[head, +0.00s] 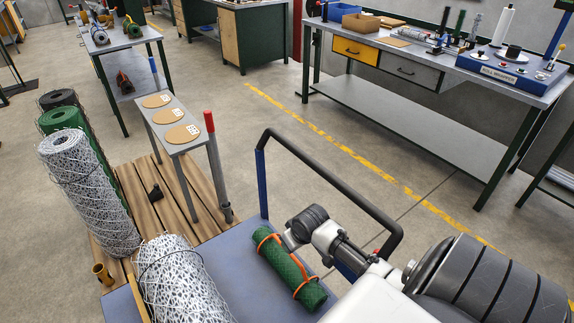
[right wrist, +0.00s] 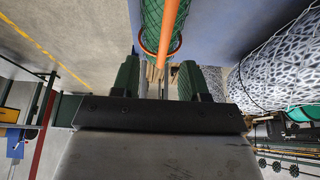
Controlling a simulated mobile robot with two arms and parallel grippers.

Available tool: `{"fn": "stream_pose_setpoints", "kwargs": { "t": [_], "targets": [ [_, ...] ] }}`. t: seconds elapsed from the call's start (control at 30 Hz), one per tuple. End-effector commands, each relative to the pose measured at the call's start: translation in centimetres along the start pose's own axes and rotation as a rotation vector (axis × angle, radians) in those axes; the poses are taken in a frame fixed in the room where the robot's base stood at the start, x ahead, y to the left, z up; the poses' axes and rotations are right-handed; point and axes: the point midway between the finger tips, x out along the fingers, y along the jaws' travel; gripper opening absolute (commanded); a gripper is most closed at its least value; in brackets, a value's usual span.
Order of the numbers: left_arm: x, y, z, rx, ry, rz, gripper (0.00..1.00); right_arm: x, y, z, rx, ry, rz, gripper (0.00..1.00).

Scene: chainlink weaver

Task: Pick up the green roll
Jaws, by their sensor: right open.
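The green roll (head: 284,263) lies on the blue top of a cart (head: 228,277). Orange straps and an orange handle are around it. My right arm comes in from the right, and its gripper (head: 290,243) is at the far end of the roll, partly hidden by the wrist. In the right wrist view the right gripper (right wrist: 159,78) is open, its two fingers apart. The green roll (right wrist: 150,22) and its orange strap show just beyond the fingertips. I cannot tell whether they touch. My left gripper is not in view.
A white mesh roll (head: 185,285) lies left of the green roll. A black cart handle (head: 345,165) rises behind it. Upright rolls, including a larger green one (head: 90,150), stand on a wooden pallet (head: 165,195). A workbench (head: 400,110) is at the back right.

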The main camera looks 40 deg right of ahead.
Motion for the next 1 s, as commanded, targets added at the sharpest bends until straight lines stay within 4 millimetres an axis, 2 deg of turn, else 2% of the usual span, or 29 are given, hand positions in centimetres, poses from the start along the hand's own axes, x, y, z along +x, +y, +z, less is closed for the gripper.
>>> {"fn": "stream_pose_setpoints", "kwargs": {
  "t": [0.1, 0.23, 0.37, 0.63, 0.97, 1.0],
  "targets": [
    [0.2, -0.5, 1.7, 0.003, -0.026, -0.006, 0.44, 1.8, -0.1, 0.0, 0.003, -0.001, -0.002, 0.44],
    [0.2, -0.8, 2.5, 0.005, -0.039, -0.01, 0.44, 2.6, -0.1, 0.0, 0.0, 0.0, -0.001, 0.44],
    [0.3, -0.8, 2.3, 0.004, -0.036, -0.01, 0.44, 3.7, -0.2, 0.1, 0.001, -0.001, -0.001, 0.44],
    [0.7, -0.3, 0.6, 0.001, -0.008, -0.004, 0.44, 7.2, -0.5, 0.2, 0.002, -0.001, -0.001, 0.44],
    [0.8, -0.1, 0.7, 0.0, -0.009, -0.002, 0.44, 7.8, -0.5, 0.2, -0.001, 0.0, 0.0, 0.44],
    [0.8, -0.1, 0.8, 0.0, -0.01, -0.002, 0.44, 7.8, -0.5, 0.2, -0.001, 0.0, 0.0, 0.39]
  ]
}}
